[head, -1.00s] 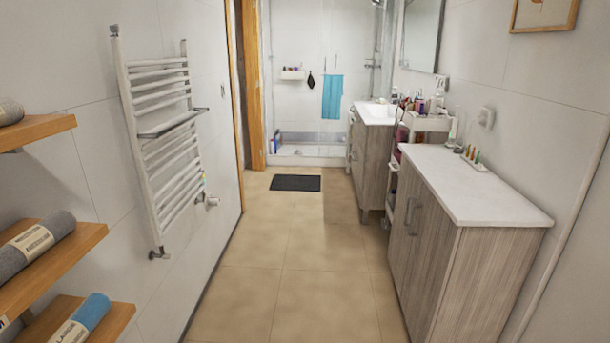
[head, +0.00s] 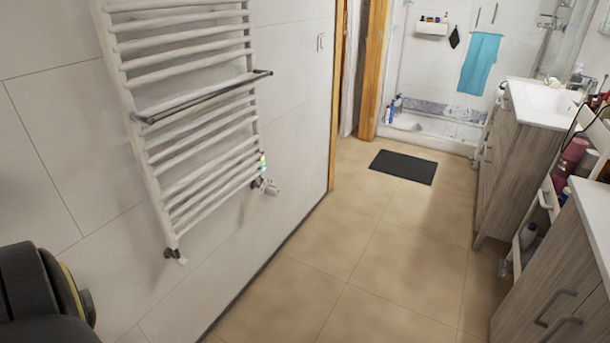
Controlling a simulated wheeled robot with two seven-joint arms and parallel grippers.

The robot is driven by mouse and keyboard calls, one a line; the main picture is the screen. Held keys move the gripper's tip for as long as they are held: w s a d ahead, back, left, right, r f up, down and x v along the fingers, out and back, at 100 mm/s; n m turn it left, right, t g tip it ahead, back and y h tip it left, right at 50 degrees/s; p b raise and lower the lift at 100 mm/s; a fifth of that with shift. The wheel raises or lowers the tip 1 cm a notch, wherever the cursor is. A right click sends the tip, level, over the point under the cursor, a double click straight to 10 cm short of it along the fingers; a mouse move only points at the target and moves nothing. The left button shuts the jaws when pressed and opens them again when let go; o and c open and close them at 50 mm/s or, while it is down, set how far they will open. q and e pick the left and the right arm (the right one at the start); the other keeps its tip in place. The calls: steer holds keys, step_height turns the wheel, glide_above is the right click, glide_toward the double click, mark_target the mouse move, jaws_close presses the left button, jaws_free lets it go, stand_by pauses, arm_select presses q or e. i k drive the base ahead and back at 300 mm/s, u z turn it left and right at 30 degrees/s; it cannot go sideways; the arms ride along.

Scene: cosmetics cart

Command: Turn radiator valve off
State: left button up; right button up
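A white ladder-style towel radiator (head: 190,115) hangs on the left wall in the head view. At its lower right corner is a small white and metal radiator valve (head: 267,186), with its knob sticking out toward the right. A small coloured strip (head: 262,163) sits just above the valve. A second metal fitting is at the radiator's lower left corner (head: 174,255). A dark part of my own arm shows at the lower left, apart from the radiator. Neither of my grippers is in view.
The tiled floor (head: 330,270) is clear in front of the radiator. A dark mat (head: 403,167) lies near the shower. A wooden cabinet (head: 560,280), a vanity (head: 505,160) and a cart with bottles (head: 560,180) line the right side.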

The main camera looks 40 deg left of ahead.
mark_target(271, 191)
steer(key=u, duration=0.5)
steer(key=i, duration=1.65)
steer(key=u, duration=1.7)
steer(key=i, duration=0.75)
steer(key=u, duration=0.45)
